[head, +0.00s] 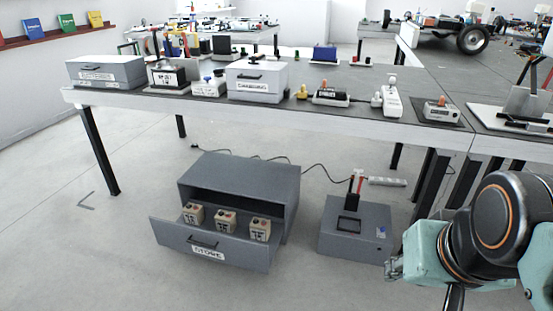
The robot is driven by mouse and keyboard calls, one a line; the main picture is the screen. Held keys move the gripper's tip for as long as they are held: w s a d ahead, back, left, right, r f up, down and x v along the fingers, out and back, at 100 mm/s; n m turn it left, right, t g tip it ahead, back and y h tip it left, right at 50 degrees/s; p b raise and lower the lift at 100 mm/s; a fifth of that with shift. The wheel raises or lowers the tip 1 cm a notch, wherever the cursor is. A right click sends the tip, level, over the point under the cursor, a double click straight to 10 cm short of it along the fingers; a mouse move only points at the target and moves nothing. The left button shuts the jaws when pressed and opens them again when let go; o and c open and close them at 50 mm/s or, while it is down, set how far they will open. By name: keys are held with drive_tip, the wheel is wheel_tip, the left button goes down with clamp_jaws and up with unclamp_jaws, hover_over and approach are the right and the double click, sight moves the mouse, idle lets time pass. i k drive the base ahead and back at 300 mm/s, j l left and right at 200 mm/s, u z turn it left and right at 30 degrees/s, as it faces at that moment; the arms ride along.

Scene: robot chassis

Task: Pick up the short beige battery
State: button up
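Three beige block-shaped batteries stand in a row in the open grey drawer labelled STORE (180,238). They are a left battery (193,216), a middle battery (225,222) and a right battery (260,230). Each has a dark-marked label on its front and small dark and red spots on top. The middle one looks slightly lower and wider, but the height difference is hard to judge. My gripper (422,262) is at the lower right, well right of the drawer and apart from the batteries.
A grey box (355,232) with a red-handled tool on top stands between the drawer and my gripper. A long table (300,113) with boxes and devices runs behind and above. A power strip (387,182) and cable lie on the floor. Floor left of the drawer is clear.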

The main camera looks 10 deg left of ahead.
sight(226, 220)
drive_tip(key=i+u, duration=0.1)
drive_tip(key=u, duration=1)
drive_tip(key=i+l+u, duration=0.15)
drive_tip(key=u, duration=0.25)
drive_tip(key=i+l+u, duration=0.1)
drive_tip(key=l+u, duration=0.3)
drive_tip(key=i+l+u, duration=0.2)
drive_tip(key=l, duration=0.15)
drive_tip(key=l+u, duration=0.35)
drive_tip(key=l, duration=0.7)
